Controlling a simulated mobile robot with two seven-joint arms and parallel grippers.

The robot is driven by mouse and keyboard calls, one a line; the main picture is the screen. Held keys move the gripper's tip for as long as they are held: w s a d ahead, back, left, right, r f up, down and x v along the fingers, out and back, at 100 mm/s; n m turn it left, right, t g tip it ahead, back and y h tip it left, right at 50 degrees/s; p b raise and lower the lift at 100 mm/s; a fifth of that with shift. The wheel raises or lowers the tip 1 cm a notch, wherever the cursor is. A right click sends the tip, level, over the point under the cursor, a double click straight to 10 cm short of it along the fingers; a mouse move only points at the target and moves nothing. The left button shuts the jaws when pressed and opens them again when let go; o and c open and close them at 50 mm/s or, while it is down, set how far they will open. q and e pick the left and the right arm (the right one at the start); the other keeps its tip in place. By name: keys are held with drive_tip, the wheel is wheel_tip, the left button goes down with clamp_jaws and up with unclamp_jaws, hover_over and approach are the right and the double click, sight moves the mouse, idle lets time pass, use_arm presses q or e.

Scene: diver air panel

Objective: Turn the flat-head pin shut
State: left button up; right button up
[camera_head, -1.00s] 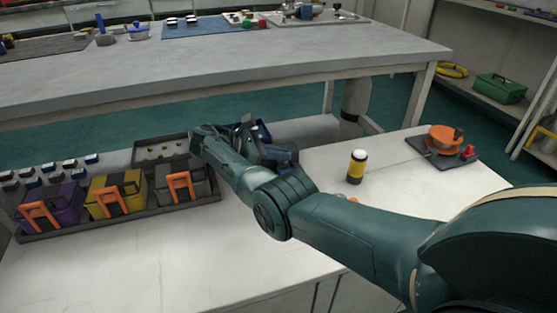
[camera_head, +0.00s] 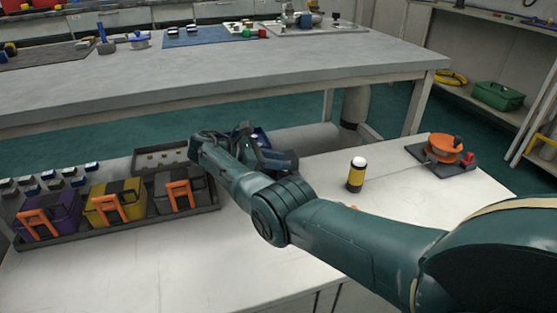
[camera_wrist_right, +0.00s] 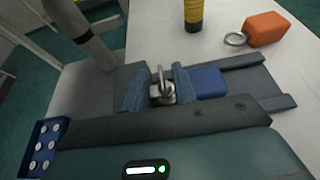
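The flat-head pin (camera_wrist_right: 162,84), silvery metal, shows in the right wrist view with its thin head seen nearly edge-on above a wider metal base. The blue-grey fingers of my right gripper (camera_wrist_right: 161,91) stand on either side of it, close to the base. I cannot tell whether they press on it. A blue block (camera_wrist_right: 208,83) lies just right of the fingers. In the head view my right gripper (camera_head: 262,158) is low at the back edge of the white bench, and the pin is hidden there. My left gripper is not in view.
A yellow and black cylinder (camera_head: 356,175) stands right of my gripper. An orange reel (camera_head: 444,148) sits further right. A dark tray (camera_head: 130,228) holds purple, yellow and grey boxes with orange handles at left. An orange tag (camera_wrist_right: 266,28) with a ring lies nearby.

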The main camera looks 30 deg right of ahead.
drive_tip(key=b+v, duration=0.1)
drive_tip(key=v, duration=0.1)
drive_tip(key=shift+w+a, duration=0.2)
drive_tip(key=shift+a, duration=0.2)
drive_tip(key=shift+b+v, duration=0.75)
drive_tip(key=shift+b, duration=0.05)
drive_tip(key=shift+a+b, duration=0.4)
drive_tip(key=shift+b, duration=0.2)
drive_tip(key=shift+w+a+r+b, duration=0.2)
drive_tip(key=shift+a+r+b, duration=0.25)
drive_tip(key=shift+b, duration=0.35)
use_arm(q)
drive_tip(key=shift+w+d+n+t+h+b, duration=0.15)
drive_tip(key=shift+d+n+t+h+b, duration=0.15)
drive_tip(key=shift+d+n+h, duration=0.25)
use_arm(e)
drive_tip(key=shift+a+r, duration=0.3)
drive_tip(key=shift+a, duration=0.05)
